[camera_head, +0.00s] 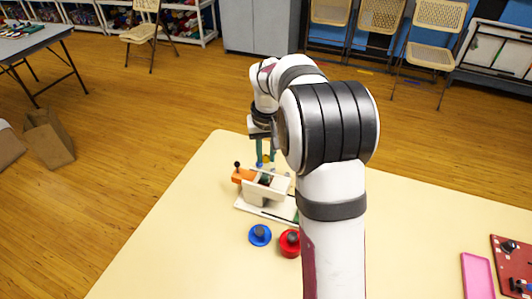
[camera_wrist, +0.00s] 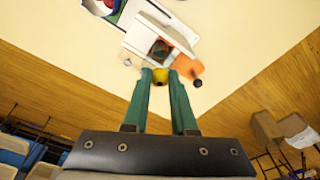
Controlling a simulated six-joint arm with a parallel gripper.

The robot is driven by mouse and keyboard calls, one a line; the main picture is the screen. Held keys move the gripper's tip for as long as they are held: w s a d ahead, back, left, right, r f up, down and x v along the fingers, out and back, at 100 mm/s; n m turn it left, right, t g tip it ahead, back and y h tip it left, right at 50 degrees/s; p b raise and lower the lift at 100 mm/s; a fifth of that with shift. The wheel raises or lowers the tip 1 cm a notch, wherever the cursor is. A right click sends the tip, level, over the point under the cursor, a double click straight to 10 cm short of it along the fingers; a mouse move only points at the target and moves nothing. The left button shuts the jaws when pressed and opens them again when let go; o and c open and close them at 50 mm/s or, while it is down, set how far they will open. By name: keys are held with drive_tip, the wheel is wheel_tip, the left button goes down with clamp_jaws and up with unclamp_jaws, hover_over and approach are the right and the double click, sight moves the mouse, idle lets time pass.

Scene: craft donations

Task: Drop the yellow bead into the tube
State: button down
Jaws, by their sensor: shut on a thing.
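My gripper (camera_wrist: 160,82) has green fingers that are shut on the yellow bead (camera_wrist: 160,75), held between the tips. In the head view my gripper (camera_head: 265,158) is above the far side of the table, with the bead (camera_head: 266,158) small between its fingers. Just beyond the fingertips in the wrist view is a white box-like device (camera_wrist: 141,38) with a dark opening and an orange part (camera_wrist: 184,65). The same device (camera_head: 262,193) stands below the gripper in the head view. I cannot clearly make out a separate tube.
On the cream table (camera_head: 185,235), a blue knobbed disc (camera_head: 260,235) and a red knobbed disc (camera_head: 289,244) lie nearer than the device. A pink tray (camera_head: 477,276) and a dark red board (camera_head: 515,262) are at the right. The table's left part is clear.

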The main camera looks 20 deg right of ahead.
drive_tip(key=shift+f, duration=0.2)
drive_tip(key=shift+f, duration=0.35)
drive_tip(key=c, duration=0.6)
unclamp_jaws()
drive_tip(key=shift+c, duration=0.2)
drive_tip(key=shift+r, duration=3.7)
